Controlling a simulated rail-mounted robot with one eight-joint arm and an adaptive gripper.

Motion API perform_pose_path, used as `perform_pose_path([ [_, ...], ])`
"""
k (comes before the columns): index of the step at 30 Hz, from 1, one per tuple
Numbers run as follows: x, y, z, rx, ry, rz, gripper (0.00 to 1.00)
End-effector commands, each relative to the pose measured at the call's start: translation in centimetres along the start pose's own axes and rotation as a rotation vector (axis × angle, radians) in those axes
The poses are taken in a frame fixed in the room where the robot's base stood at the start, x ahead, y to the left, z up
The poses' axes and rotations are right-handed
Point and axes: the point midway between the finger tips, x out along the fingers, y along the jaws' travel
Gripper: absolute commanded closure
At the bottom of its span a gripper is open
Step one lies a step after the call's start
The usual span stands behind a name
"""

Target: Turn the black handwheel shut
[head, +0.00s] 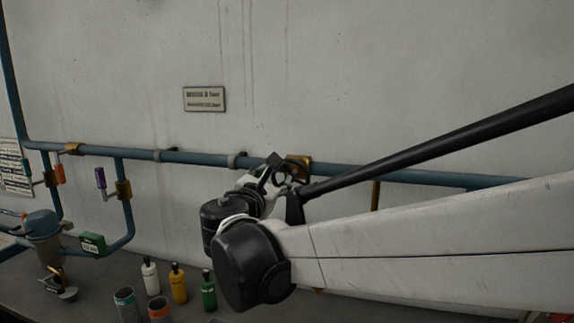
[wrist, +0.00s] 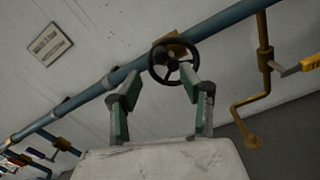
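The black handwheel (wrist: 174,41) shows in the wrist view as a round rim with spokes, mounted on a brass valve body on the blue pipe. My gripper (wrist: 160,76) is open, its two green-and-grey fingers spread apart below the wheel. The right fingertip overlaps the wheel's lower right in the picture; whether it touches cannot be told. The left fingertip stands clear of the rim on the left. In the head view my gripper (head: 278,175) is at the brass valve body (head: 299,168), and the wheel is largely hidden by it.
The blue pipe (head: 200,158) runs along the wall. A yellow-handled valve (wrist: 310,62) on a brass pipe stands right of the wheel in the wrist view. Several bottles, including a yellow one (head: 178,284), and cups stand on the bench below. A wall plaque (head: 204,99) hangs above.

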Motion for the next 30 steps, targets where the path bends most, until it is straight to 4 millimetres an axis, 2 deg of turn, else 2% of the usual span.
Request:
perform_pose_path([
  [1, 1.1, -0.1, 0.1, 0.000, -0.001, -0.003, 0.60],
  [9, 6.0, -0.1, 0.1, 0.001, 0.000, -0.003, 0.60],
  [15, 8.5, 0.0, 0.1, 0.002, 0.000, -0.002, 0.60],
  [21, 9.5, -0.1, 0.0, 0.002, 0.001, -0.001, 0.60],
  [29, 9.5, -0.1, 0.0, 0.002, 0.001, -0.001, 0.60],
  [30, 9.5, -0.1, 0.0, 0.002, 0.001, -0.001, 0.66],
])
